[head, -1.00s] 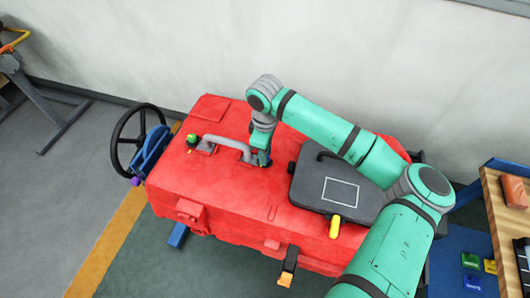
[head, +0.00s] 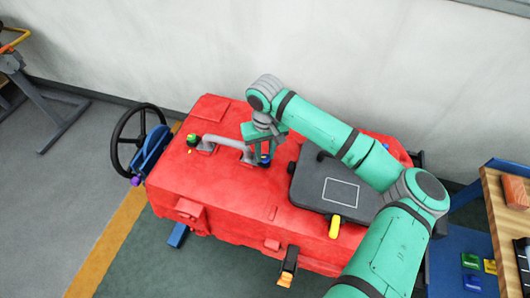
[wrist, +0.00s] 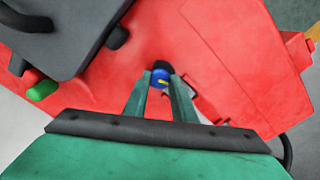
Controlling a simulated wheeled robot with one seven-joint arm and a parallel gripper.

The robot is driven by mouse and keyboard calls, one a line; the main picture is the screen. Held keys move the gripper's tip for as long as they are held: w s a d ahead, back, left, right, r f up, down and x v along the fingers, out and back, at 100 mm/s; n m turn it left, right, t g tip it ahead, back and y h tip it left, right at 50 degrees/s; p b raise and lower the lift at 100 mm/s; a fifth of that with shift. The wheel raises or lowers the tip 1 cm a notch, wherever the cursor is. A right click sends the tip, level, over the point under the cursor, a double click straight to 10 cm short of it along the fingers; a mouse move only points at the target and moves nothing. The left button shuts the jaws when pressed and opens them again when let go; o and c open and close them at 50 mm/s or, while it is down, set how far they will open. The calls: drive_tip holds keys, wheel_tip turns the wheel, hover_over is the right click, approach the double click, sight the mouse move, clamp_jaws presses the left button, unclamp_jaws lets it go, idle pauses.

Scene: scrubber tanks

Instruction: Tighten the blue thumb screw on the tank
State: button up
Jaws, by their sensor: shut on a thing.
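The blue thumb screw (wrist: 160,78) sits on top of the red tank (head: 230,210), beside the right end of the grey handle. A yellow mark shows on its head in the wrist view. It also shows small in the head view (head: 265,160). My gripper (wrist: 161,84) points down over the screw, one finger on each side, and is shut on it. A dark round part shows just behind the screw in the wrist view. The screw's lower part is hidden.
The grey handle (head: 222,143) stands close to the left of my gripper. A dark lid (head: 312,187) with a yellow grip (head: 335,226) lies to the right. A green knob (head: 193,140) and a black handwheel (head: 124,140) are farther left. A wooden bench (head: 505,215) stands at the right.

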drive_tip(key=m, duration=0.7)
drive_tip(key=shift+a+r, duration=0.1)
drive_tip(key=m, duration=0.6)
drive_tip(key=shift+m, duration=0.3)
drive_tip(key=m, duration=0.4)
drive_tip(key=shift+w+m, duration=0.1)
drive_tip(key=shift+m, duration=2)
drive_tip(key=shift+c, duration=0.2)
drive_tip(key=o, duration=1.1)
